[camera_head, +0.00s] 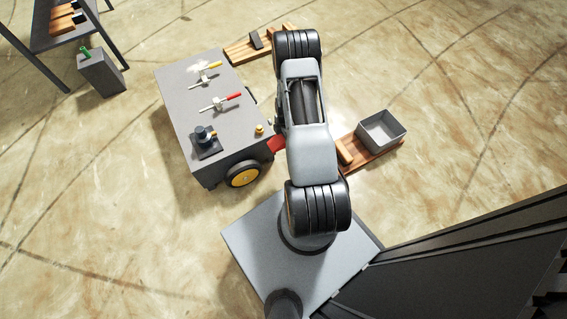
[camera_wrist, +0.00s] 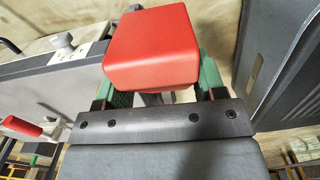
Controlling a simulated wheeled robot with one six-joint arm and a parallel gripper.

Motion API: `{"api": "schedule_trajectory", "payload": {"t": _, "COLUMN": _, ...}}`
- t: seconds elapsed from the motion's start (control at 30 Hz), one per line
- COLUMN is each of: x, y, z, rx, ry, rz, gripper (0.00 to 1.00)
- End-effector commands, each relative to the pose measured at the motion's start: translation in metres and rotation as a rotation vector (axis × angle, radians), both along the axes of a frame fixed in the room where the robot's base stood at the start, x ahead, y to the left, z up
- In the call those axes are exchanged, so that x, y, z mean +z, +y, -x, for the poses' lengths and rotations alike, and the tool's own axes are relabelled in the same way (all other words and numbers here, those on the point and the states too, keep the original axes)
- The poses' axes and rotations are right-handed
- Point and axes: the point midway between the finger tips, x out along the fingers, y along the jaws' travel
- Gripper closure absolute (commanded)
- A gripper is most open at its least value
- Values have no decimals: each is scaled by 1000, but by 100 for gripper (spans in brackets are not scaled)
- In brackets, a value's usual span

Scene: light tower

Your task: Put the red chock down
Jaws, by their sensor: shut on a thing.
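The red chock (camera_wrist: 152,47) is between the green fingers of my gripper (camera_wrist: 158,78) in the wrist view, and the gripper is shut on it. In the head view a small part of the red chock (camera_head: 277,144) shows at the left of my arm. It is beside the grey cart (camera_head: 180,105), close to its near right corner and its yellow-hubbed wheel (camera_head: 243,176). My arm hides the rest of the chock and the gripper there. I cannot tell whether the chock touches the floor or the wheel.
A grey open bin (camera_head: 381,131) stands on a wooden board (camera_head: 372,160) at the right. Another wooden board (camera_head: 245,52) with a dark block lies behind the cart. The cart top carries red and yellow levers. A dark table (camera_head: 45,38) and a grey box (camera_head: 101,73) stand at upper left.

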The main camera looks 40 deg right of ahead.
Motion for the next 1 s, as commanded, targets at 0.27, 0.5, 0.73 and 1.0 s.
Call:
{"api": "schedule_trajectory", "payload": {"t": 0.27, "x": -85, "y": 0, "z": 0, "rx": -1, "ry": 1, "rz": 0, "gripper": 81}}
{"api": "schedule_trajectory", "payload": {"t": 0.5, "x": -149, "y": -1, "z": 1, "rx": -3, "ry": 0, "rz": 0, "gripper": 81}}
{"api": "schedule_trajectory", "payload": {"t": 0.73, "x": -190, "y": -1, "z": 0, "rx": -4, "ry": -1, "rz": 1, "gripper": 81}}
{"api": "schedule_trajectory", "payload": {"t": 1.0, "x": -204, "y": -2, "z": 0, "rx": -4, "ry": -2, "rz": 1, "gripper": 81}}
